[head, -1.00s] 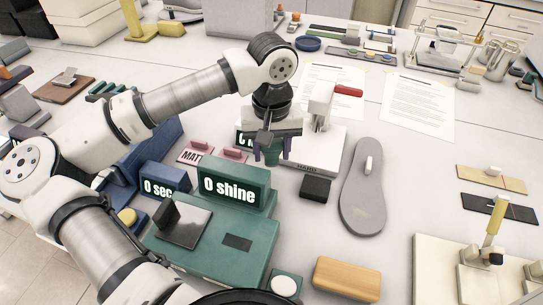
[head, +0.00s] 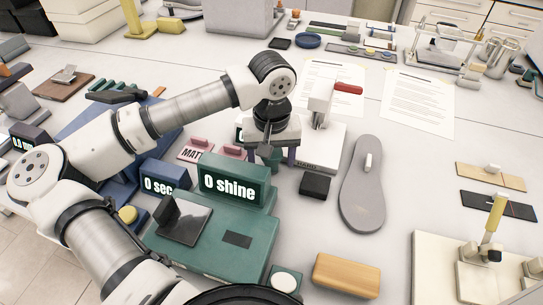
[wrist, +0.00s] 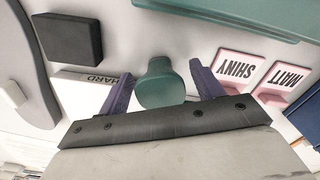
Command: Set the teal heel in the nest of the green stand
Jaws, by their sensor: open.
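The teal heel (wrist: 160,86) shows in the wrist view, between the two purple fingers of my gripper (wrist: 158,97). Both fingers stand apart from its sides, with a gap on each side. I cannot make out a nest on a green stand.
Pink cards (head: 193,150) marked MATT and SHINY lie left of the gripper. A black block (head: 315,186), a grey sole (head: 363,190) and a tan block (head: 346,275) lie to the right. The white device (head: 322,140) stands close by.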

